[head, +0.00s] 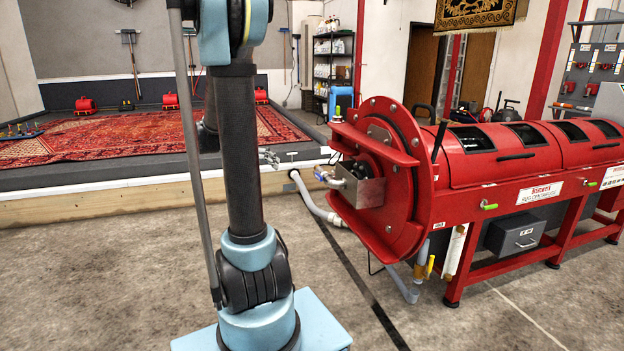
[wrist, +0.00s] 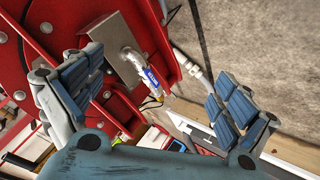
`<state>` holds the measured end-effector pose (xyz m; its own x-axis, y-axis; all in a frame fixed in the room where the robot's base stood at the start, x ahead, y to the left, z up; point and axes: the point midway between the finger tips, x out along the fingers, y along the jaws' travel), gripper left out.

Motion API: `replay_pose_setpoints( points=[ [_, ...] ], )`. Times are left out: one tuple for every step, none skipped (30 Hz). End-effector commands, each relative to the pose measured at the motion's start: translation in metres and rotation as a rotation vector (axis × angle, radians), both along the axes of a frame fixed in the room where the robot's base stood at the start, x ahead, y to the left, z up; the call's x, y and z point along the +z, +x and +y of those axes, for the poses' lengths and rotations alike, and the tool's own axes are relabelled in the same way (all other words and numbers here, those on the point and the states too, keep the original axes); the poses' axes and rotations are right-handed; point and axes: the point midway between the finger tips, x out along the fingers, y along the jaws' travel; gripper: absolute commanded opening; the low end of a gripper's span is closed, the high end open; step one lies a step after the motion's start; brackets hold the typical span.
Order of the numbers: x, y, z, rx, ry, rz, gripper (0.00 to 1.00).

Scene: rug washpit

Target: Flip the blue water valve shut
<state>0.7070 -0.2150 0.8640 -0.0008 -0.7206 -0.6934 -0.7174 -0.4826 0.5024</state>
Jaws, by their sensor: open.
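The blue water valve handle (head: 322,175) sits on a pipe fitting at the left of the metal box (head: 362,190) on the red machine's round end. In the wrist view the blue handle (wrist: 150,77) lies near the picture's middle, beside the grey metal box (wrist: 112,48). My gripper (wrist: 158,95) is open, with one blue-padded finger on each side of the picture. The handle shows in the gap between the fingers, and nothing is held. Contact is not visible.
The long red machine (head: 500,155) stands at the right on legs. A pale hose (head: 318,207) runs from the wooden-edged wash pit (head: 120,196) toward the machine. A red patterned rug (head: 110,138) lies in the pit.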

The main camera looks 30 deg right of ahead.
Motion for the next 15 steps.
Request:
replay_pose_setpoints(
  points=[
    [-0.002, 0.013, -0.008, -0.026, -0.030, -0.014, 0.96],
    [-0.002, 0.020, -0.012, -0.042, -0.047, -0.023, 0.96],
    [-0.004, 0.028, -0.018, -0.064, -0.072, -0.036, 0.96],
    [-0.005, 0.034, -0.023, -0.079, -0.092, -0.046, 0.96],
    [-0.006, 0.041, -0.027, -0.095, -0.109, -0.056, 0.96],
    [-0.008, 0.049, -0.033, -0.115, -0.134, -0.070, 0.96],
    [-0.009, 0.055, -0.037, -0.129, -0.153, -0.081, 0.96],
    [-0.011, 0.061, -0.041, -0.143, -0.171, -0.091, 0.96],
    [-0.013, 0.069, -0.046, -0.162, -0.197, -0.106, 0.96],
    [-0.015, 0.075, -0.050, -0.176, -0.217, -0.119, 0.96],
    [-0.017, 0.080, -0.054, -0.189, -0.235, -0.130, 0.96],
    [-0.021, 0.087, -0.059, -0.209, -0.261, -0.146, 0.96],
    [-0.023, 0.093, -0.063, -0.222, -0.281, -0.158, 0.96],
    [-0.026, 0.098, -0.067, -0.234, -0.299, -0.170, 0.96],
    [-0.029, 0.105, -0.072, -0.252, -0.325, -0.187, 0.96]
  ],
)
